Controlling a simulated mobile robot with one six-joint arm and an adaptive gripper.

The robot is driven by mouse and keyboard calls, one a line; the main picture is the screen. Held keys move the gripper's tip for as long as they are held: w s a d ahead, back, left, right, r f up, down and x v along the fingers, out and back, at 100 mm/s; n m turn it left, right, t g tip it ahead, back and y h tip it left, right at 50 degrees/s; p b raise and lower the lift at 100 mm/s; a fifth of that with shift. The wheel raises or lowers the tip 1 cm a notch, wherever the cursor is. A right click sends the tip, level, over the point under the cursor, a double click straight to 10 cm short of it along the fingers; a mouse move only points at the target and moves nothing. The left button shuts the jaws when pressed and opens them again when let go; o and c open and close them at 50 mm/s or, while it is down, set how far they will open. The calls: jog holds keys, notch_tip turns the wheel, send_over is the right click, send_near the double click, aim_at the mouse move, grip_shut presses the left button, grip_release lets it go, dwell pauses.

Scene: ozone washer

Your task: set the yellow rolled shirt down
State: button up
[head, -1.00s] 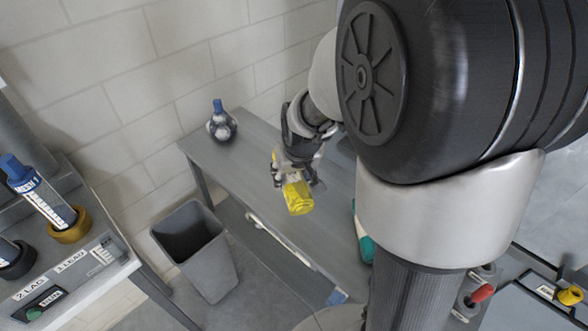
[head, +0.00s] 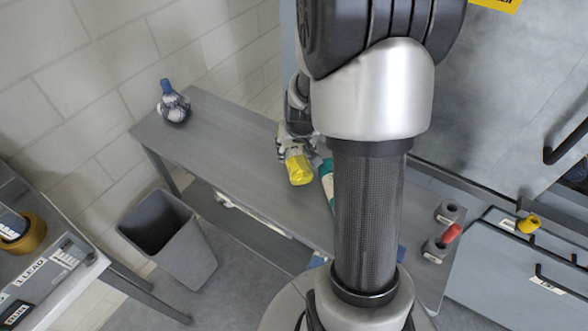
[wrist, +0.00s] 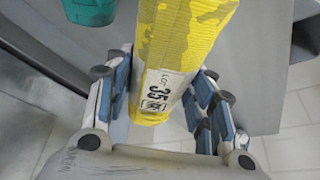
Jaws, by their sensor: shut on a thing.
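The yellow rolled shirt (head: 299,169) is in my gripper (head: 292,148) in the head view, over the grey table (head: 215,148). In the wrist view the yellow roll (wrist: 183,40) lies between the blue-padded fingers of my gripper (wrist: 165,100), with a white "LOT 35" label facing the camera. My gripper is shut on it. Whether the roll touches the tabletop cannot be told. My arm hides part of the table.
A teal thing (head: 327,184) is close to the right of the roll; it also shows in the wrist view (wrist: 90,10). A blue-capped bottle (head: 173,104) stands at the table's far left. A grey bin (head: 168,238) is on the floor. The table's left half is mostly clear.

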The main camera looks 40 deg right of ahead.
notch_tip(320, 180, down, 7)
jog(key=b, duration=0.3)
jog(key=shift+b, duration=0.3)
jog(key=shift+r, duration=0.15)
jog(key=o, duration=1.2)
jog(key=shift+f, duration=0.2)
